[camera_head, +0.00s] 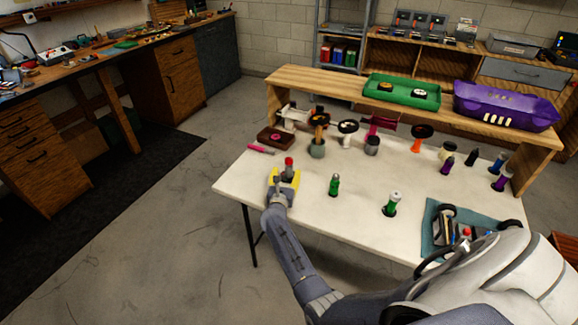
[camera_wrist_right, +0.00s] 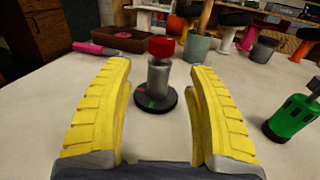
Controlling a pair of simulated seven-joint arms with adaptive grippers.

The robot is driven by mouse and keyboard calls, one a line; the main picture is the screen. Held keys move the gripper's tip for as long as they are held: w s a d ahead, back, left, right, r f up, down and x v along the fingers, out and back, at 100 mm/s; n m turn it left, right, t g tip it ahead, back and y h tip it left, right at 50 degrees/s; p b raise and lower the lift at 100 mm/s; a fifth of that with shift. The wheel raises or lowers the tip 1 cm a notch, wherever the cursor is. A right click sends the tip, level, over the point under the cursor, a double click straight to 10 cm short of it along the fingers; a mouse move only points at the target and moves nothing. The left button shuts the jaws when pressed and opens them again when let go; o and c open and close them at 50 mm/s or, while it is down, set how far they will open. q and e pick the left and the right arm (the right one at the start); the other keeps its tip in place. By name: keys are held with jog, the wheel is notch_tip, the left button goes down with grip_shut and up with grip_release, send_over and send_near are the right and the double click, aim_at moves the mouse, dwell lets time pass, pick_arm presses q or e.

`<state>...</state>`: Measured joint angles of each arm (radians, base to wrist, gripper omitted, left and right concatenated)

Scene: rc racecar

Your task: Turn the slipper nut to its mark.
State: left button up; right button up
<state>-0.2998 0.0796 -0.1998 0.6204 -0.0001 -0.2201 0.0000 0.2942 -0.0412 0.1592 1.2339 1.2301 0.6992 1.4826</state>
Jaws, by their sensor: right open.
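A grey upright post with a red cap (camera_wrist_right: 161,48) stands on a round dark base (camera_wrist_right: 157,104) with small red and green marks; I take it for the slipper nut piece. In the head view the red cap (camera_head: 289,161) shows near the table's left front. My right gripper (camera_head: 284,180) has yellow fingers and is open. In the right wrist view its fingertips (camera_wrist_right: 162,66) stand apart on either side of the post, with a gap to each side. The post looks level with the tips or just beyond them. My left gripper is not in view.
A pink pen-like tool (camera_head: 260,149) and a brown block (camera_head: 276,138) lie behind. A teal mat (camera_head: 429,237) with car parts is at right. The front left tabletop is clear.

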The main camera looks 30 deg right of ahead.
aim_at(288, 168)
jog(key=shift+x, duration=2.75)
grip_shut()
